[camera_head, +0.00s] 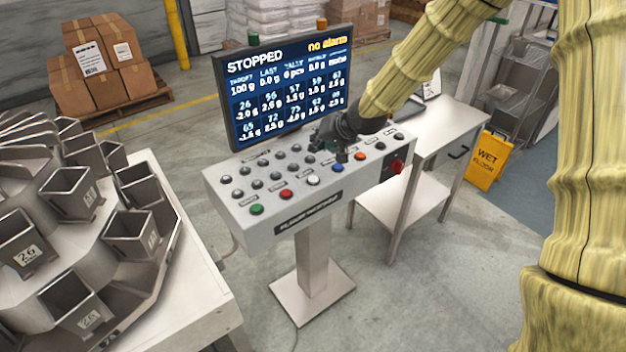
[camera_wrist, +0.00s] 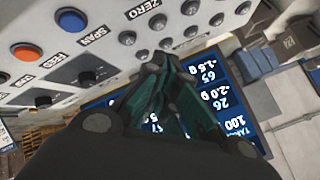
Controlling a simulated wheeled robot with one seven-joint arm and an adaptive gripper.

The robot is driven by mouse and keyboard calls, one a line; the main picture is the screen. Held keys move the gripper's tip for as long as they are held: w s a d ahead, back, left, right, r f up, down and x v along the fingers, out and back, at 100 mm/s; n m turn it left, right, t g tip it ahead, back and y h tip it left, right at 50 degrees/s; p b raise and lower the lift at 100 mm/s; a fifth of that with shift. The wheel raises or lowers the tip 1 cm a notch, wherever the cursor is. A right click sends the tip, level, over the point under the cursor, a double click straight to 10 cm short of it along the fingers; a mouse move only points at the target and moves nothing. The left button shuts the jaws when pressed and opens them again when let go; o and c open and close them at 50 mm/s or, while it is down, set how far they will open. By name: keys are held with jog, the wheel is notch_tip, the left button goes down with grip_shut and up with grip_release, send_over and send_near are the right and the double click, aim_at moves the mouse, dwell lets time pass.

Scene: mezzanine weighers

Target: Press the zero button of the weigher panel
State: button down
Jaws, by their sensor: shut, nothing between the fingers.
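The weigher panel (camera_head: 268,215) is a pale sloped console on a post, with several rows of dark, green, red, white, blue and orange buttons. In the wrist view its face (camera_wrist: 105,15) fills the upper left. The ZERO label (camera_wrist: 150,22) is legible there, near a dark button (camera_wrist: 127,38) and the SPAN label. I cannot tell which button it names. My gripper (camera_head: 343,153) is shut and empty above the panel's right half, hiding some buttons. In the wrist view my gripper (camera_wrist: 152,72) is low over the panel; contact is unclear.
A screen (camera_head: 285,85) reading STOPPED stands behind the panel. A red knob (camera_head: 397,167) is at its right end. A multihead weigher with metal buckets (camera_head: 70,190) is at left, a white table (camera_head: 440,130) at right. A yellow wet-floor sign (camera_head: 487,158) stands beyond.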

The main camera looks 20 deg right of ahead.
jog(key=b, duration=0.5)
send_over(316, 177)
notch_tip(316, 177, down, 6)
jog(key=shift+f, duration=0.15)
jog(key=shift+f+b, duration=0.4)
jog(key=shift+f, duration=0.6)
jog(key=shift+f, duration=0.15)
jog(key=shift+f, duration=0.25)
jog(key=shift+f, duration=0.4)
dwell(1.4)
jog(key=shift+r+p, duration=0.55)
jog(key=shift+r, duration=0.3)
